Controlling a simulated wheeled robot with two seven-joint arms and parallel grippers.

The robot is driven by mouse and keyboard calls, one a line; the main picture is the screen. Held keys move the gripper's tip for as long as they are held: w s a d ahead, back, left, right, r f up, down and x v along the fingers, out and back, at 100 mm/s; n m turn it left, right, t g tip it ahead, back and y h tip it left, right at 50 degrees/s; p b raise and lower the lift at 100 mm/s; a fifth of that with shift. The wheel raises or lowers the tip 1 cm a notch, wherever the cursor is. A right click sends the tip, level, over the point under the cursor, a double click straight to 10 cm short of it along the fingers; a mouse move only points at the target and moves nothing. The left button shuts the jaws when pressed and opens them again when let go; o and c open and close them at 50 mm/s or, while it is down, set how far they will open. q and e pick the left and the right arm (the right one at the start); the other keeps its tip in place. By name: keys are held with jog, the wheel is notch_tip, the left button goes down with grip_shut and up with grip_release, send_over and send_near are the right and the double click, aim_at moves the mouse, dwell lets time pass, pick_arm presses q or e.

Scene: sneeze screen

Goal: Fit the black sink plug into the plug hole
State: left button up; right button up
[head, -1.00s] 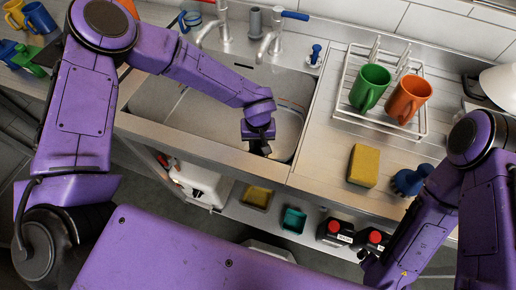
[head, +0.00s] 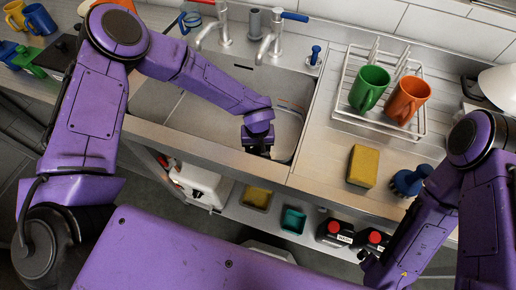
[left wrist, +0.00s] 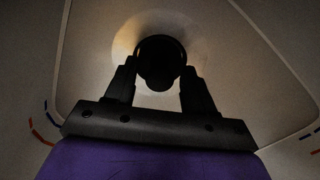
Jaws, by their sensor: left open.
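My left gripper (head: 258,154) reaches down into the grey sink basin (head: 185,112), near its front right part. In the left wrist view, its two fingers (left wrist: 158,92) are apart, one on each side of a round black thing that looks like the sink plug (left wrist: 160,62). The plug sits in the middle of a pale, shallow round dish in the basin floor. The plug hole itself is hidden beneath it, and I cannot tell how deep the plug sits. The head view does not show the plug, as my gripper covers that spot. My right gripper (head: 372,262) is low at the right, mostly dark and unclear.
Taps (head: 268,40) stand behind the basin. A wire rack (head: 378,125) with a green mug (head: 369,87) and an orange mug (head: 408,98) is to the right. A yellow sponge (head: 362,166) and a blue brush (head: 410,181) lie in front of it. Bottles stand on the shelf below.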

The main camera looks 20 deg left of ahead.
aim_at(258, 149)
pick_arm(q)
notch_tip(258, 149, up, 12)
jog(key=shift+f, duration=0.25)
dwell(0.3)
